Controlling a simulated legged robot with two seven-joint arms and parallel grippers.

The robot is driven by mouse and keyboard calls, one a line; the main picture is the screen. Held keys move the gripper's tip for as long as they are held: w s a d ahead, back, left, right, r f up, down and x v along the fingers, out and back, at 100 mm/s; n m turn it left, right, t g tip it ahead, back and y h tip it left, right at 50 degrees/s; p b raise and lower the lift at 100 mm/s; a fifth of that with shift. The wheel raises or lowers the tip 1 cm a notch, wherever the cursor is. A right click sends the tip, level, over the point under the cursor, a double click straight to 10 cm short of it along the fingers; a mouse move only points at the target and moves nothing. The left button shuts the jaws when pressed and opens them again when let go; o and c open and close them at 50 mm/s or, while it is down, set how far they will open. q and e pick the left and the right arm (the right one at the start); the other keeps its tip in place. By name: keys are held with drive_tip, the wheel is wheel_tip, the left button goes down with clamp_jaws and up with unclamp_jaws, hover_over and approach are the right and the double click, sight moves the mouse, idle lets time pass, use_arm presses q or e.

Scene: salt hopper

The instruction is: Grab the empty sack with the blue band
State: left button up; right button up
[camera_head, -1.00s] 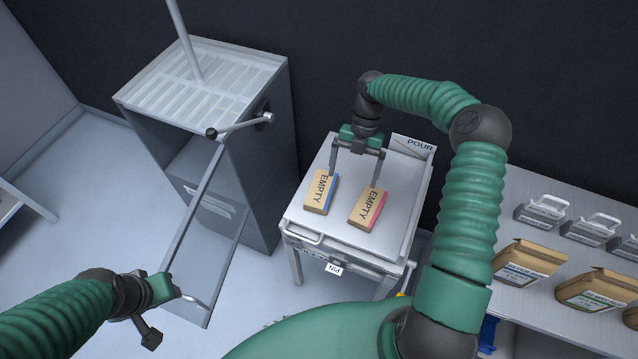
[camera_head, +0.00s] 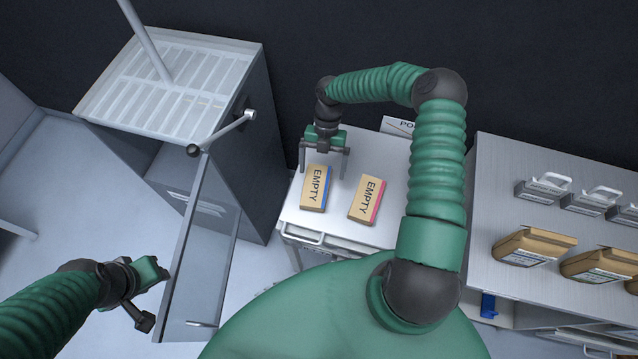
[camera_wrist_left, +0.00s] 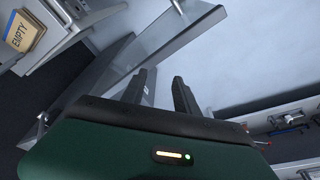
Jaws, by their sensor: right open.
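The empty sack with the blue band (camera_head: 314,189) lies flat on the small metal table (camera_head: 333,226). It is tan, marked EMPTY, with blue along its right side. A second tan EMPTY sack with a red-pink band (camera_head: 366,200) lies to its right. My right gripper (camera_head: 323,173) is open and empty, its fingers pointing down at the far end of the blue-banded sack; whether they touch it is unclear. My left gripper (camera_wrist_left: 160,92) is open and empty in the left wrist view, near the hopper's open door. A blue-edged EMPTY sack (camera_wrist_left: 24,34) shows at that view's upper left.
The grey hopper with a grated top (camera_head: 170,90) stands left of the table, its door (camera_head: 207,245) swung open towards me. A POUR sign (camera_head: 398,126) stands behind the table. A right-hand bench (camera_head: 490,190) holds several full sacks and handled weights.

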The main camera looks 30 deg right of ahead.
sight(316, 183)
drive_tip(key=a+f, duration=0.2)
drive_tip(key=s+a+f+p, duration=0.1)
drive_tip(key=a+f, duration=0.1)
drive_tip(key=f, duration=0.1)
drive_tip(key=shift+s, duration=0.1)
drive_tip(key=shift+d+f, duration=0.2)
drive_tip(key=shift+f, duration=0.15)
drive_tip(key=shift+d+f, duration=0.2)
drive_tip(key=shift+d, duration=0.3)
drive_tip(key=shift+c, duration=1.2)
drive_tip(key=shift+a, duration=0.25)
drive_tip(key=c, duration=0.5)
drive_tip(key=shift+a+r, duration=0.1)
drive_tip(key=shift+a, duration=0.1)
drive_tip(key=c, duration=0.5)
drive_tip(key=shift+c, duration=1)
use_arm(q)
drive_tip(key=shift+w+a+r, duration=0.15)
drive_tip(key=shift+a+r, duration=0.45)
drive_tip(key=shift+a, duration=0.2)
use_arm(e)
drive_tip(key=shift+d, duration=0.1)
